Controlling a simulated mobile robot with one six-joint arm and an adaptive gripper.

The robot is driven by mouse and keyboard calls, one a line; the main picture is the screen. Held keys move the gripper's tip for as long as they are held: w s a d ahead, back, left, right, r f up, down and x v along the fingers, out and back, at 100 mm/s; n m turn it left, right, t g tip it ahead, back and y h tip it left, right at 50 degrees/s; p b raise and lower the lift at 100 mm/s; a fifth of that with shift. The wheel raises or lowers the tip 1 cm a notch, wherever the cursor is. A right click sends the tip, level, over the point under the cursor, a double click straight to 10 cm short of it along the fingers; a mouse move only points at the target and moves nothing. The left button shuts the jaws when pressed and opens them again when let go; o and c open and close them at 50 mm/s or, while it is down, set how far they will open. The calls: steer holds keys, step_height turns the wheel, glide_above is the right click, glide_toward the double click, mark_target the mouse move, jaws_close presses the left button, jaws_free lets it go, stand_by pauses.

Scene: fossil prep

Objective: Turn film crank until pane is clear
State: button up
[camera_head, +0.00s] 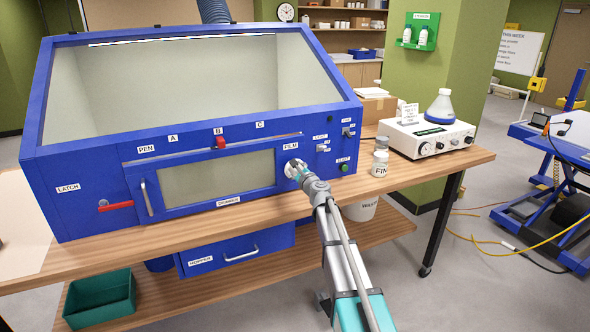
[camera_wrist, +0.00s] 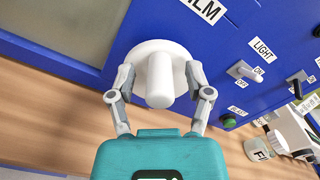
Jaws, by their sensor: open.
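The film crank (camera_wrist: 160,76) is a white round disc with a white handle, on the blue cabinet front just below the FILM label. In the head view the crank (camera_head: 292,168) is partly hidden by my gripper (camera_head: 301,170). In the wrist view my gripper (camera_wrist: 160,90) is open, with one finger on each side of the handle. I cannot tell whether the fingers touch it. The large sloped viewing pane (camera_head: 200,85) on the cabinet top looks pale and slightly hazy. A smaller beige window (camera_head: 205,182) sits in the front door, left of the crank.
A red latch lever (camera_head: 115,206), a red slider knob (camera_head: 219,142), LIGHT switch (camera_head: 323,148) and green button (camera_head: 345,167) share the cabinet front. A labelled bottle (camera_head: 380,160) and white instrument (camera_head: 426,137) stand to the right on the wooden bench (camera_head: 440,160).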

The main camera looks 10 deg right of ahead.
steer(key=v, duration=1.1)
steer(key=shift+s, duration=0.1)
stand_by(2.0)
steer(key=shift+w+a+m, duration=0.1)
steer(key=shift+w+m, duration=0.2)
steer(key=shift+m, duration=0.65)
steer(key=shift+w+m, duration=0.3)
steer(key=shift+m, duration=0.7)
steer(key=shift+w+a+m, duration=0.1)
steer(key=shift+w+m, duration=0.15)
steer(key=shift+m, duration=0.7)
steer(key=shift+x, duration=4.7)
